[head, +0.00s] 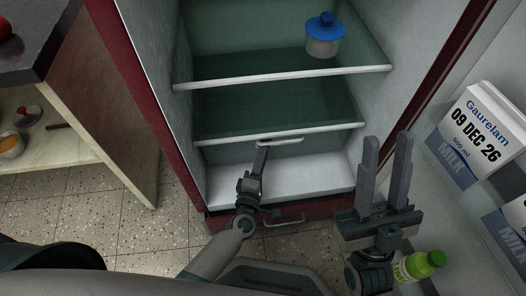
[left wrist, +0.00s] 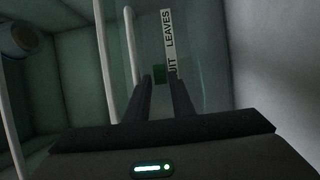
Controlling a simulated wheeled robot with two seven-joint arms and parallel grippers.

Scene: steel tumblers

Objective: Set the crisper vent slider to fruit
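In the left wrist view, a small green slider (left wrist: 159,73) lies beside a white label strip (left wrist: 167,30). The strip reads "LEAVES" higher up and "UIT" lower down, the rest hidden by a finger. The slider sits close to the "UIT" end. My left gripper (left wrist: 160,79) is open, its fingertips on either side of the slider; contact cannot be made out. In the head view my left gripper (head: 262,150) reaches into the fridge, just below the white bar (head: 281,140) at the lower shelf edge. My right gripper (head: 386,155) is open and empty at the right of the fridge opening.
White-edged shelves (head: 285,76) cross the fridge above; a blue-lidded container (head: 324,36) stands on the upper one. The open door at right holds milk cartons (head: 480,135) and a green-capped bottle (head: 419,265), close to my right gripper. A counter (head: 60,90) stands left.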

